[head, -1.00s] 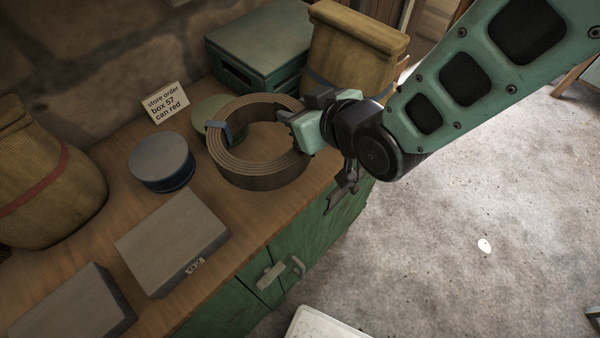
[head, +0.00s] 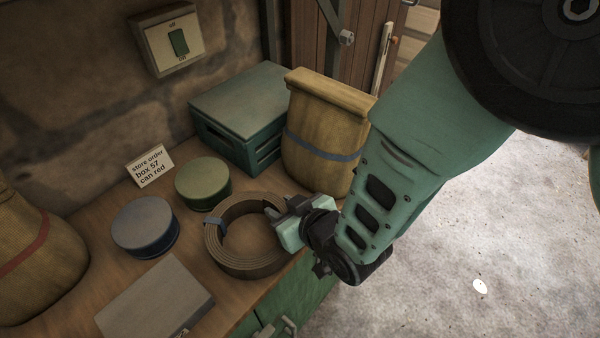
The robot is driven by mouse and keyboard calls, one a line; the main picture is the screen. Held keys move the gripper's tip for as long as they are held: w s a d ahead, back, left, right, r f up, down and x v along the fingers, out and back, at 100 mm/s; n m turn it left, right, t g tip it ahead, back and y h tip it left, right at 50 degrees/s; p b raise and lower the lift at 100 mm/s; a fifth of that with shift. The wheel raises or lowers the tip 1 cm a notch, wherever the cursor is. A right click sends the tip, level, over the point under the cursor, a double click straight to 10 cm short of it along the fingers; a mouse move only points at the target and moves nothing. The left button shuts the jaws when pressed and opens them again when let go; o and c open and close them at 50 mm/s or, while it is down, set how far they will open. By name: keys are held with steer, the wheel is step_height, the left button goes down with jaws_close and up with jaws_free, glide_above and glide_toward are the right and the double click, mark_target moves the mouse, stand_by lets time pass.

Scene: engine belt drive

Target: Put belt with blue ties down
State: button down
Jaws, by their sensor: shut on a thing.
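The belt with blue ties (head: 248,266) is a coiled brown ring lying level at the right part of the wooden bench top (head: 105,205). One blue tie (head: 215,224) shows on its left side. My gripper (head: 284,214) is shut on the right side of the coil, and its jaws hide that part of the belt. The belt is at or very near the bench surface; I cannot tell for sure whether it touches.
A green can (head: 203,184) and a blue can (head: 145,228) stand left of the belt. A grey box (head: 155,300) lies in front. A sack with a blue band (head: 320,140) and a green crate (head: 240,115) stand behind. A card (head: 149,166) reads "store order box 57 can red".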

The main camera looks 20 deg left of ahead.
steer(key=shift+f, duration=0.15)
steer(key=shift+f, duration=0.15)
steer(key=c, duration=1)
jaws_free()
steer(key=shift+r, duration=0.2)
steer(key=b+v, duration=0.3)
steer(key=v, duration=0.9)
